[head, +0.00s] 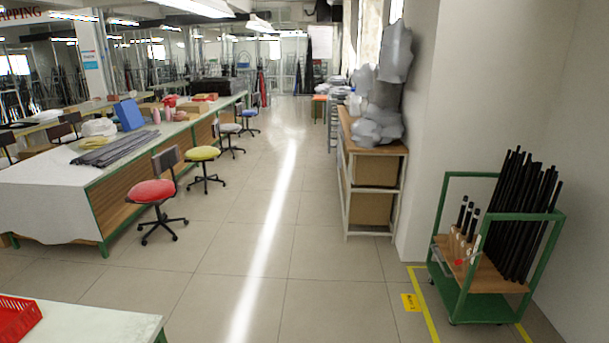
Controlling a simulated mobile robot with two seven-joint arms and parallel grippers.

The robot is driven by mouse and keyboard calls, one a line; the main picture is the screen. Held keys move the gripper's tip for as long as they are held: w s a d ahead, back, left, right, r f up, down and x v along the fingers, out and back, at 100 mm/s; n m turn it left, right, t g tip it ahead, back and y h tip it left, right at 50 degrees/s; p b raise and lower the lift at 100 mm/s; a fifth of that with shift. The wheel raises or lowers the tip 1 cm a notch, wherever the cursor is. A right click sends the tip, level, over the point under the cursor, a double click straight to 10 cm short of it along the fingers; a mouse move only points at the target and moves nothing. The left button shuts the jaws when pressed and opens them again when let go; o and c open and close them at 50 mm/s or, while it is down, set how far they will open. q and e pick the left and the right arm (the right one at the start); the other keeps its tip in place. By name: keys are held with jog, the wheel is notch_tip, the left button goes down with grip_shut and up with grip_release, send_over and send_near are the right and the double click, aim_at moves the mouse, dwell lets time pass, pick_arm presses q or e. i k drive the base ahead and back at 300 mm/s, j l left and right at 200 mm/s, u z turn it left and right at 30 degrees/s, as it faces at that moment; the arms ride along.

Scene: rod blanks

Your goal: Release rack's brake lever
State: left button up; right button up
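The rack is a green-framed cart (558,240) at the right, against the wall. Long black rods (520,215) lean upright in it. Shorter black rods (466,216) stand in a wooden block on its wooden shelf (487,272). A small red spot (459,262) and a thin pale bar (474,250) show at the shelf's left side. I cannot tell whether either is the brake lever. Small dark casters show under the green base. Neither of my grippers is in view.
Yellow floor tape (428,310) with a yellow label (411,302) borders the rack. A wooden-topped shelf unit (375,158) stands along the wall beyond. A white table (90,318) with a red basket (15,318) is at the lower left. The tiled floor (320,265) between is clear.

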aim_at(458, 261)
jog(key=i+z, duration=0.1)
jog(key=i, duration=0.35)
jog(key=i+j+z, duration=0.15)
jog(key=i, duration=0.3)
jog(key=i+j+z, duration=0.1)
jog(key=i, duration=0.35)
jog(key=i+j+z, duration=0.15)
jog(key=i, duration=0.3)
jog(key=i+j+z, duration=0.1)
jog(key=i, duration=0.3)
jog(key=i+j+z, duration=1.1)
jog(key=j+z, duration=0.25)
jog(key=i+j+z, duration=0.15)
jog(key=j+z, duration=0.15)
jog(key=j, duration=0.15)
